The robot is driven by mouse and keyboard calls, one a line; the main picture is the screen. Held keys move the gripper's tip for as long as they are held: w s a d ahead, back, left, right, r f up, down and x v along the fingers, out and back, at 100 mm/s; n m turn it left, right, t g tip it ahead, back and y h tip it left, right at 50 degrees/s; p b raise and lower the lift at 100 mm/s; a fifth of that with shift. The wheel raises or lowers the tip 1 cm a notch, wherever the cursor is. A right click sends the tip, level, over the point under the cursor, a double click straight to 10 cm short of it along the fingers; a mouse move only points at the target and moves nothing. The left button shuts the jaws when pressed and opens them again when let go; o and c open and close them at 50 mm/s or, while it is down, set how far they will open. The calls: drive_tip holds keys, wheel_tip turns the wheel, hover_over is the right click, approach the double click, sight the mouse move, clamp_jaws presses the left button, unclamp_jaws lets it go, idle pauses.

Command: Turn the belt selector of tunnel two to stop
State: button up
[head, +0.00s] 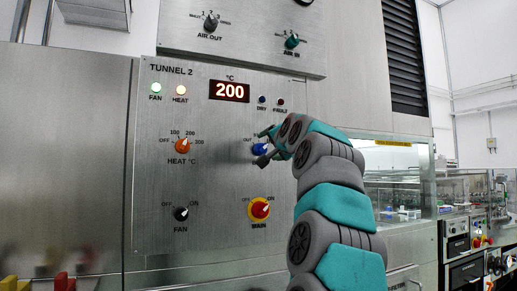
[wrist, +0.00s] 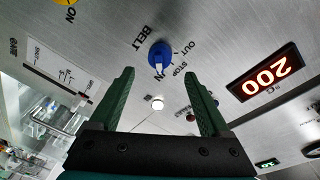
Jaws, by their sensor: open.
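The blue belt selector (wrist: 160,55) is on the tunnel 2 panel, with BELT, OUT and STOP printed around it in the wrist view. Its white pointer aims toward the bottom of that view, off to one side of the STOP print and away from OUT. In the head view the selector (head: 259,149) is partly covered by my gripper (head: 268,145). In the wrist view my gripper (wrist: 160,76) is open and empty, its two green fingers on either side below the knob. The fingers appear apart from the knob; the exact gap to the panel is unclear.
The steel panel (head: 150,220) also carries an orange heat knob (head: 182,146), a black fan knob (head: 181,213), a red-yellow main switch (head: 260,208) and a lit display (head: 229,91) reading 200. An upper panel (head: 245,30) holds air knobs. A glass-fronted section stands at right.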

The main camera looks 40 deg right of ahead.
sight(263, 148)
drive_tip(key=p+x, duration=0.1)
drive_tip(key=x, duration=0.3)
drive_tip(key=shift+w+d+r+p, duration=0.1)
drive_tip(key=shift+w+r+p, duration=0.1)
drive_tip(key=shift+p, duration=0.1)
drive_tip(key=shift+p+x, duration=0.5)
drive_tip(key=shift+x, duration=0.6)
drive_tip(key=shift+f, duration=0.2)
clamp_jaws()
